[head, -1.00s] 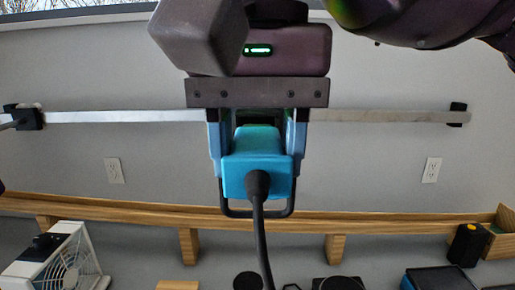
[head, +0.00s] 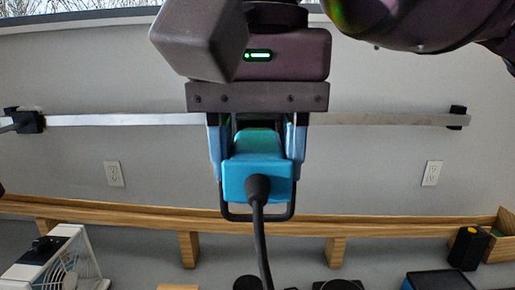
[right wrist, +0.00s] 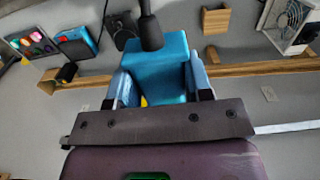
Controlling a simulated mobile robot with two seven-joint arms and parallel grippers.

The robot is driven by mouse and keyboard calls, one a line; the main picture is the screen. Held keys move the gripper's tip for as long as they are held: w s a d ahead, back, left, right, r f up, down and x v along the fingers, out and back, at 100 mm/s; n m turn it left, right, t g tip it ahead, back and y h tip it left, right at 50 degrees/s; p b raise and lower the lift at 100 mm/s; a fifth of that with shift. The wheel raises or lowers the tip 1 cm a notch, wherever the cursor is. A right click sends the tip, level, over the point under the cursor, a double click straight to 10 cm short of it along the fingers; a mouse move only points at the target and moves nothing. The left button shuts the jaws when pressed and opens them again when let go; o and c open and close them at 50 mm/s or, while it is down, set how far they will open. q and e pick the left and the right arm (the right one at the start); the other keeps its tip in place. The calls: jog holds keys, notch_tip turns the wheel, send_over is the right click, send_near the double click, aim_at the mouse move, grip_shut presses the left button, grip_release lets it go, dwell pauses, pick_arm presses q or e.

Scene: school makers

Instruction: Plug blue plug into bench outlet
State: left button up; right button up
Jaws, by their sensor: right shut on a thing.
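The blue plug (head: 257,178) is a bright blue block with a black cord leaving its near face and hanging down. My right gripper (head: 258,160) is shut on it and holds it in the air before the grey wall. In the right wrist view the blue plug (right wrist: 172,65) also sits between the fingers. Two white wall outlets show, one at left (head: 114,174) and one at right (head: 431,173), both apart from the plug. I cannot tell which is the bench outlet. The plug's far face and prongs are hidden. My left gripper is out of view.
A metal strip (head: 390,119) runs along the wall behind my gripper, with a black fitting (head: 28,121) at its left end. A wooden shelf (head: 110,213) runs below the outlets. A white fan (head: 62,265) stands lower left, a black device (head: 468,247) lower right.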

jog(key=shift+w, duration=0.75)
jog(key=shift+w, duration=0.55)
dwell(0.4)
jog(key=o, duration=1.1)
jog(key=shift+r, duration=0.15)
